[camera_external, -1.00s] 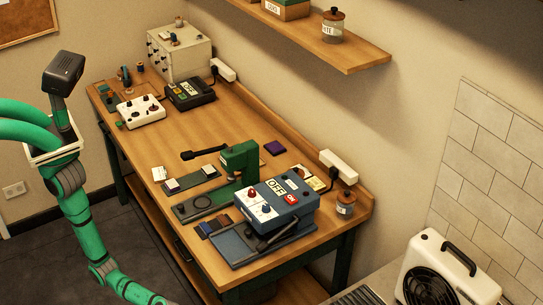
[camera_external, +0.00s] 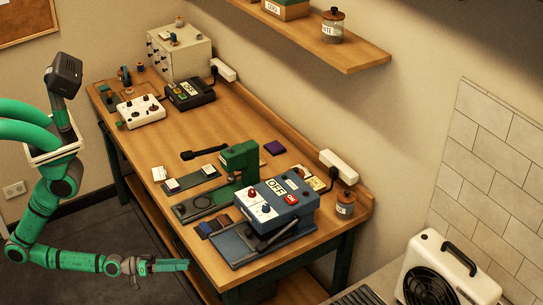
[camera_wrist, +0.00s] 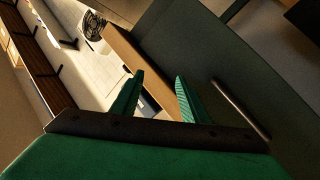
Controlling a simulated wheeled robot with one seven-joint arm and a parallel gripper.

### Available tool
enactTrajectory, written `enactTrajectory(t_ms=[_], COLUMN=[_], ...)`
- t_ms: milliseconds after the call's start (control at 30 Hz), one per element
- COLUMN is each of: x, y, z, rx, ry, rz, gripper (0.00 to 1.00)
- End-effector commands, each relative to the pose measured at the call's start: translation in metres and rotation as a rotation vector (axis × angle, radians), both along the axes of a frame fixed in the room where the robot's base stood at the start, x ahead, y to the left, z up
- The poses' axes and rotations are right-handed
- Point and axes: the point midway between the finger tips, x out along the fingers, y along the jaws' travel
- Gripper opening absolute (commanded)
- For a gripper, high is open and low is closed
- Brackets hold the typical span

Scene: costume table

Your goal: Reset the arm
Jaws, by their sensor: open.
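My gripper (camera_external: 170,265) is in front of the left long side of the workbench (camera_external: 152,130), low down and below the level of its top. It points to the right in the external view. In the wrist view my gripper (camera_wrist: 158,92) shows two green fingers spread apart with nothing between them. My arm runs down from the body and then bends to reach out to the right.
The bench holds a blue machine (camera_external: 290,205) marked OFF and ON, a green press (camera_external: 239,160), a white switch box (camera_external: 141,111) and a beige cabinet (camera_external: 180,55). A fan heater (camera_external: 450,270) stands at lower right. The floor (camera_external: 110,225) beside the bench is clear.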

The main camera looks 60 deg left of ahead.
Motion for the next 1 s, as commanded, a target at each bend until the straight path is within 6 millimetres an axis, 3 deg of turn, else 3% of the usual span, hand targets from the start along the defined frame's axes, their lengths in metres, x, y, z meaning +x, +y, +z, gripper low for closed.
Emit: enactTrajectory(t_ms=[33, 200, 400, 500, 700, 1000], x=[-0.006, -0.03, -0.069, -0.087, -0.108, -0.111], y=[0.024, 0.093, 0.158, 0.178, 0.199, 0.202], z=[-0.001, 0.003, 0.015, 0.023, 0.034, 0.036], rx=[0.041, 0.207, 0.414, 0.501, 0.605, 0.624], ry=[0.003, 0.001, 0.028, 0.047, 0.073, 0.076], rz=[0.048, 0.186, 0.319, 0.363, 0.409, 0.414], gripper=[0.41, 0.41, 0.41, 0.41, 0.41, 0.41])
